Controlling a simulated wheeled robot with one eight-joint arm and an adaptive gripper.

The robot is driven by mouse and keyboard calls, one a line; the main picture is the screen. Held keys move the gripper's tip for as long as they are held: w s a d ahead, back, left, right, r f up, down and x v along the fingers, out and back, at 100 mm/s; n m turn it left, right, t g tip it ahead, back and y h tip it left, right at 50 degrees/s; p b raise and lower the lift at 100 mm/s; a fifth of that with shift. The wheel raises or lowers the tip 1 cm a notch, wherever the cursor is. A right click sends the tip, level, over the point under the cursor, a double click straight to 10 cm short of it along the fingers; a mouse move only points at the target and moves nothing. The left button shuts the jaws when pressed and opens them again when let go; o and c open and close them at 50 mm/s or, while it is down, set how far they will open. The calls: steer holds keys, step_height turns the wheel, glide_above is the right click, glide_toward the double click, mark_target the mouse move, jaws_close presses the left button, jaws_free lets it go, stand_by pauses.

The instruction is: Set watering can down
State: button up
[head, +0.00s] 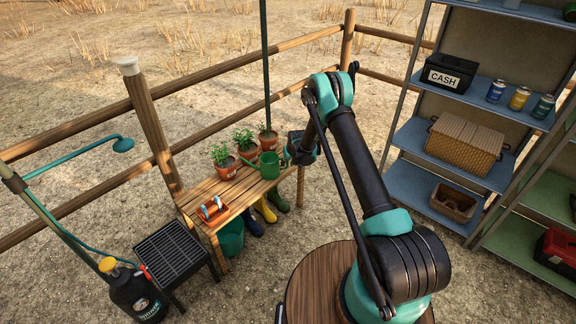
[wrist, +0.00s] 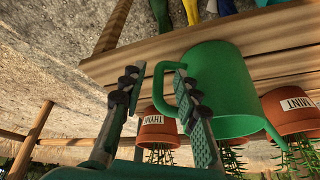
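The green watering can (head: 269,166) stands upright on the wooden bench (head: 228,190), near its right end. It also shows large in the wrist view (wrist: 222,90), where the picture is upside down. My gripper (wrist: 160,71) is open, its two fingers apart on either side of the can's handle (wrist: 158,90). One finger overlaps the handle loop in the picture; I cannot tell whether it touches. In the head view my gripper (head: 301,148) is at the can's right, its fingers mostly hidden by the arm.
Several potted herbs (head: 224,164) stand behind the can along the bench's back edge. An orange-handled tool (head: 213,210) lies at the bench's left end. Boots (head: 265,209) and a green bucket (head: 231,240) are below. A shelf rack (head: 455,115) stands at right.

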steer(key=s+d+r+m, duration=0.1)
steer(key=s+d+r, duration=0.55)
steer(key=r, duration=0.35)
steer(key=s+d+r+h, duration=0.1)
steer(key=s+d+r, duration=0.5)
steer(key=r, duration=0.4)
steer(key=s+d+r+m, duration=0.1)
steer(key=s+d+r, duration=0.3)
steer(key=s+r, duration=0.55)
steer(key=s+d+r+m, duration=0.1)
steer(key=s+d, duration=0.4)
steer(key=s, duration=0.8)
steer(key=s+d+r+m+h, duration=0.1)
steer(key=s+d, duration=0.4)
steer(key=s, duration=0.8)
steer(key=shift+s+r, duration=0.2)
steer(key=shift+r, duration=0.3)
